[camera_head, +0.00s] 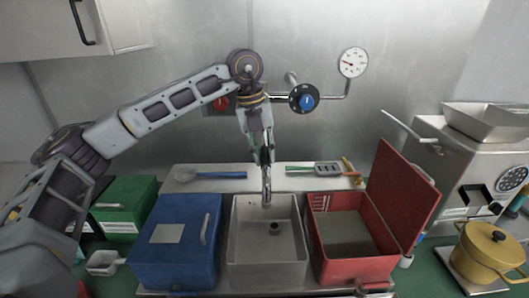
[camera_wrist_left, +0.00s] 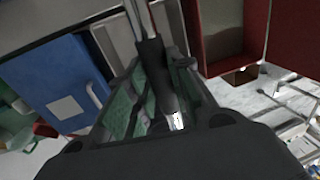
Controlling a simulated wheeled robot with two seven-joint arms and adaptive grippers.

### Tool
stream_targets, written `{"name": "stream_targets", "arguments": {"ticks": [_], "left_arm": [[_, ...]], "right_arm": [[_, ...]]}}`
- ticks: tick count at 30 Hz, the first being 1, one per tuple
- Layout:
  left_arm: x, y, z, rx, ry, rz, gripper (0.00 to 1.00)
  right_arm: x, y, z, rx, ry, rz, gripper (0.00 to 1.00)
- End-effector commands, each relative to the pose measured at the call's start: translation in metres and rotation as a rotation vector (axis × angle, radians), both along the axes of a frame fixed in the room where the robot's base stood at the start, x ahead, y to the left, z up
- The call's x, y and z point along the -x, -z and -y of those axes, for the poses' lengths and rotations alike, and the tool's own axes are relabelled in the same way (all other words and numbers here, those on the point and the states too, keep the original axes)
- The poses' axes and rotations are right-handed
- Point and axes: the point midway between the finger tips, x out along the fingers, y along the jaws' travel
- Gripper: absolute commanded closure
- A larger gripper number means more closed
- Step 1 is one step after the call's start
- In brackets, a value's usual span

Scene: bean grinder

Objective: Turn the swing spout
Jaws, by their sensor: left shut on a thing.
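The swing spout (camera_head: 266,188) hangs down over the back of the grey basin (camera_head: 235,245), which stands between the blue box and the red box. Its silver tube end is visible below my left gripper (camera_head: 264,155). My left gripper comes down from above and is shut on the spout. In the left wrist view, the spout's dark sleeve (camera_wrist_left: 152,62) lies between the two fingers of my left gripper (camera_wrist_left: 155,80). The upper part of the spout is hidden by the gripper and arm. My right gripper is not in view.
The lidded blue box (camera_head: 165,255) stands left of the basin. The red box (camera_head: 322,255) has its lid (camera_head: 403,190) raised on the right. Utensils (camera_head: 314,169) lie on the ledge behind. A blue-faced knob (camera_head: 306,101) and a gauge (camera_head: 353,62) are on the wall.

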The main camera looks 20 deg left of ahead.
Motion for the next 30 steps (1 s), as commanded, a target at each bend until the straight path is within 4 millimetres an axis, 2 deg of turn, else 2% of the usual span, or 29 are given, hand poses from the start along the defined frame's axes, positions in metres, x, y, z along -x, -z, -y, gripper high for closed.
{"name": "stream_targets", "arguments": {"ticks": [2, 3, 8, 14, 20, 26, 30], "left_arm": [[0.000, -0.001, 0.000, 0.002, -0.001, 0.001, 1.00], [0.000, -0.001, 0.000, 0.002, -0.001, 0.001, 0.76], [0.000, -0.001, 0.000, 0.001, -0.001, 0.001, 0.57], [0.000, 0.000, 0.000, 0.001, -0.001, 0.000, 0.57], [0.000, -0.003, 0.000, 0.001, -0.001, 0.001, 0.57], [0.001, -0.015, -0.002, 0.000, -0.001, 0.002, 0.57], [0.002, -0.032, -0.005, 0.001, -0.001, 0.002, 0.57]], "right_arm": [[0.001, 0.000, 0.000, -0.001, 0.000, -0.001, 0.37], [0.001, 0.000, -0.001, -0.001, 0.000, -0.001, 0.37], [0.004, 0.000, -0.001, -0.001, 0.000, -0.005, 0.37], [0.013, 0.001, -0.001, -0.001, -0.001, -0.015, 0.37], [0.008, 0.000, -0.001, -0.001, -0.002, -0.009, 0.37], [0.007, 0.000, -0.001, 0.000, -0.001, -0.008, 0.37], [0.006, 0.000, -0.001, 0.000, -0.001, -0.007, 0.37]]}}
